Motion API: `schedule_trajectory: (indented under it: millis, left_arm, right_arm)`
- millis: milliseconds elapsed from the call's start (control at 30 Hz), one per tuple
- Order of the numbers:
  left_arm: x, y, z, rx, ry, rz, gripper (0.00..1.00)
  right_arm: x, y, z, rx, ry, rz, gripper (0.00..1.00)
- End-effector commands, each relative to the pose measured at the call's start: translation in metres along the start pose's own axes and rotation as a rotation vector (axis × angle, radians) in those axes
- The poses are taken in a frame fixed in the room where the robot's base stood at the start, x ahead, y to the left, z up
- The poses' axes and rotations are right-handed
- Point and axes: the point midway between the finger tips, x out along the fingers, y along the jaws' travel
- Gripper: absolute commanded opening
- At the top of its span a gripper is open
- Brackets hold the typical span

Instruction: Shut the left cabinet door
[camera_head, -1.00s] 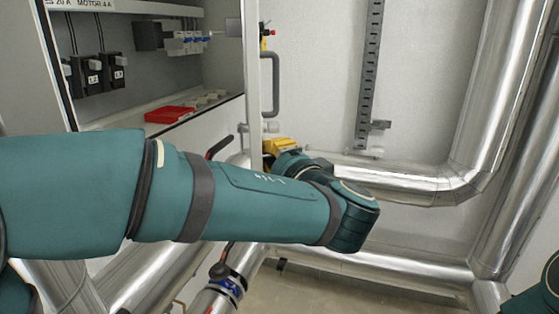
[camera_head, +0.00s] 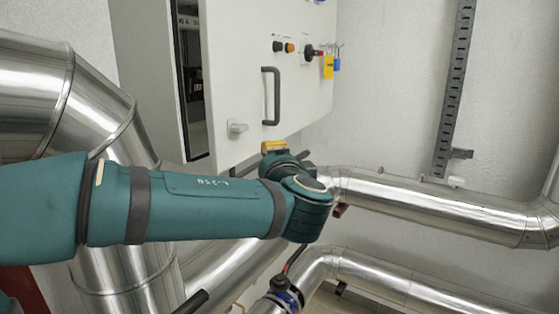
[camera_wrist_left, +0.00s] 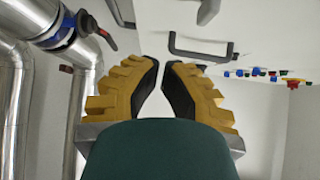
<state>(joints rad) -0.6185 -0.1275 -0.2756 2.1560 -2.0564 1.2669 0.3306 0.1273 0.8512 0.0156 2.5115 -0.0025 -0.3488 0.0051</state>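The left cabinet door (camera_head: 237,75) is a pale panel that covers most of the cabinet opening. A dark gap (camera_head: 190,85) along its left side still shows some of the interior. The door carries a black bar handle (camera_head: 270,96), which also shows in the left wrist view (camera_wrist_left: 200,55). My left gripper (camera_head: 274,146) is at the door's lower edge, below the handle, partly hidden by my arm. In the left wrist view its yellow fingers with black pads (camera_wrist_left: 163,63) nearly meet at the tips, with nothing held between them. Contact with the door cannot be told. My right gripper is out of view.
A yellow padlock (camera_head: 328,67) and a blue one hang by a red-black switch on the panel. Silver pipes (camera_head: 430,205) run below and right, and a large bent pipe (camera_head: 95,90) stands left. A perforated rail (camera_head: 455,90) is on the wall.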

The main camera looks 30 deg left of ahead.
Motion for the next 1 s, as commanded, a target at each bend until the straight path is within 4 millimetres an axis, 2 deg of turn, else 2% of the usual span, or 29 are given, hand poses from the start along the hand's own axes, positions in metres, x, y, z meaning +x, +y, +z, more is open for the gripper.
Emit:
schedule_trajectory:
  millis: [267,367,700,833,1000]
  left_arm:
    - [0.0,-0.005,0.0,-0.003,-0.001,-0.001,0.0]
    - [0.0,-0.017,-0.001,-0.005,0.0,-0.002,0.0]
    - [0.001,-0.078,0.0,-0.004,-0.001,-0.001,0.0]
    - [0.001,-0.092,-0.001,-0.001,0.0,0.0,0.0]
    - [0.001,-0.1,-0.001,0.001,0.0,0.0,0.0]
  right_arm:
    - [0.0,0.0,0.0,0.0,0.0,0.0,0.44]
    - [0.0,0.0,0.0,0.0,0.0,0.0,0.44]
    - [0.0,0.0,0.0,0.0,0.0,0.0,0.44]
    - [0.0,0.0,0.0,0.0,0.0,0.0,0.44]
    - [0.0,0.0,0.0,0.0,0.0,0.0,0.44]
